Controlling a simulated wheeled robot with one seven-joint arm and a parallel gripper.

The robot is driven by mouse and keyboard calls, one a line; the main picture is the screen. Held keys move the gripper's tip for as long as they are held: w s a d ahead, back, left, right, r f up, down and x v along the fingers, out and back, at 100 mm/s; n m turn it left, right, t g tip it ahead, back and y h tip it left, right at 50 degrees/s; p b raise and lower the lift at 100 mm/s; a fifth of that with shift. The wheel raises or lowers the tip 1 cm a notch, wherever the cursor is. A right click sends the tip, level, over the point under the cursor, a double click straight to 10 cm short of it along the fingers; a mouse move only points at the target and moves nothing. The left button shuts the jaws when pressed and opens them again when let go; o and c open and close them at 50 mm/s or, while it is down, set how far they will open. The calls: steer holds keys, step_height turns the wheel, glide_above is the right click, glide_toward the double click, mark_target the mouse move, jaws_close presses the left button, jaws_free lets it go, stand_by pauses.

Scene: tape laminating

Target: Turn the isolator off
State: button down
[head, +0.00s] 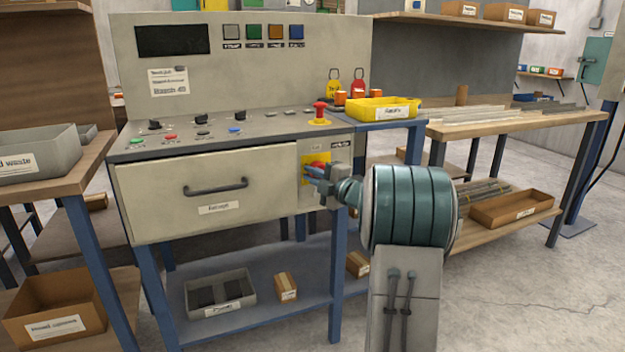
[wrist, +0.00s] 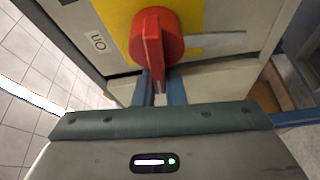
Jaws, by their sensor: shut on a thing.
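The isolator (head: 318,164) is a red rotary switch on a yellow plate at the right end of the grey console's front. In the wrist view the red isolator handle (wrist: 155,38) shows close up, its raised grip pointing down the picture towards my gripper (wrist: 158,84). My gripper's blue fingers stand on either side of the lower end of that grip and are shut on it. In the head view my gripper (head: 313,174) reaches the isolator from the right and partly covers it.
A drawer with a dark handle (head: 216,187) is left of the isolator. A red emergency button (head: 320,109) stands above on the console top. A yellow tray (head: 384,108) sits on the blue stand at right. Open floor lies at the front right.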

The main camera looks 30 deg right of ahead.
steer(key=shift+d+f+n, duration=0.3)
steer(key=shift+f+n, duration=0.05)
steer(key=shift+n, duration=0.15)
steer(key=shift+d+g, duration=0.1)
steer(key=shift+g, duration=0.2)
steer(key=c, duration=1.5)
jaws_free()
steer(key=shift+d, duration=0.1)
steer(key=shift+a, duration=0.2)
steer(key=shift+s+r, duration=0.1)
steer(key=shift+s, duration=0.1)
steer(key=p+v, duration=0.2)
steer(key=v, duration=1.1)
steer(key=shift+s+p, duration=0.25)
steer(key=shift+p, duration=0.05)
